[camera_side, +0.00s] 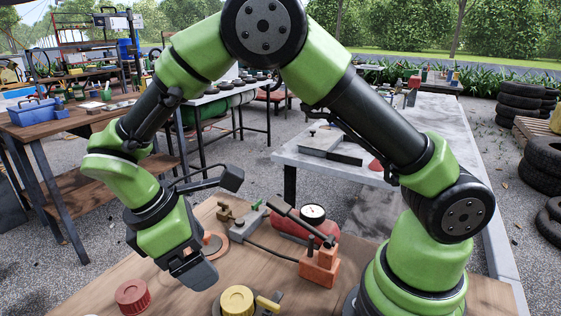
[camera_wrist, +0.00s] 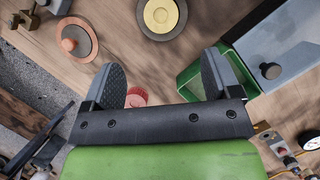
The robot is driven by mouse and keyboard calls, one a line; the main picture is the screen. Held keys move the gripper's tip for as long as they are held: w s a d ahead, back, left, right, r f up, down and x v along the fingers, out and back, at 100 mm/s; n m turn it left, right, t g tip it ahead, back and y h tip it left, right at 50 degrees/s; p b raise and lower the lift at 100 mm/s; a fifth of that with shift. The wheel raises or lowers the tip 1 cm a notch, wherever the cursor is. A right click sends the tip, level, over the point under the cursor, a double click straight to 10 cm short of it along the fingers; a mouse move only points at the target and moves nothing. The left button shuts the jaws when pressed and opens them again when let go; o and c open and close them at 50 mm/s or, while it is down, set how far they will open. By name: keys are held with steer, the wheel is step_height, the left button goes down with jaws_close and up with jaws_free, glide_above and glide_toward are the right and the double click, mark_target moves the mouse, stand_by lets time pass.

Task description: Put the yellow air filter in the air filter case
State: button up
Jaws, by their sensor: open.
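The yellow air filter (camera_side: 237,300) is a ribbed yellow cylinder at the bottom edge of the side view. In the wrist view it is a yellow round (camera_wrist: 162,14) at the top, with a dark grey-brown round rim (camera_wrist: 146,27) about it. I cannot tell whether that rim is the air filter case or how deep the filter sits in it. My gripper (camera_side: 200,281) is above the wooden table, apart from the filter and up-left of it in the side view. In the wrist view its fingers (camera_wrist: 162,70) are open with nothing held.
A red ribbed cap (camera_wrist: 136,97) shows beside the left finger. An orange disc (camera_wrist: 77,40) lies to the upper left. A green box (camera_wrist: 192,82) and grey block (camera_wrist: 285,50) are at right. The red tank with gauge (camera_side: 292,222) stands behind the filter.

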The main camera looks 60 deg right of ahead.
steer(key=s+d+r+m+t+y, duration=0.2)
steer(key=d+r+m+y, duration=0.15)
steer(key=r, duration=0.55)
steer(key=s+d+r+m+t+y, duration=0.1)
steer(key=s+d+r+m+t, duration=0.2)
steer(key=s+r+m+t, duration=0.1)
steer(key=s+d+r+m+t+y, duration=0.1)
steer(key=s+d+r+m+t, duration=0.2)
steer(key=s+m, duration=0.4)
steer(key=shift+s+r+t, duration=0.3)
steer(key=shift+r+t, duration=0.1)
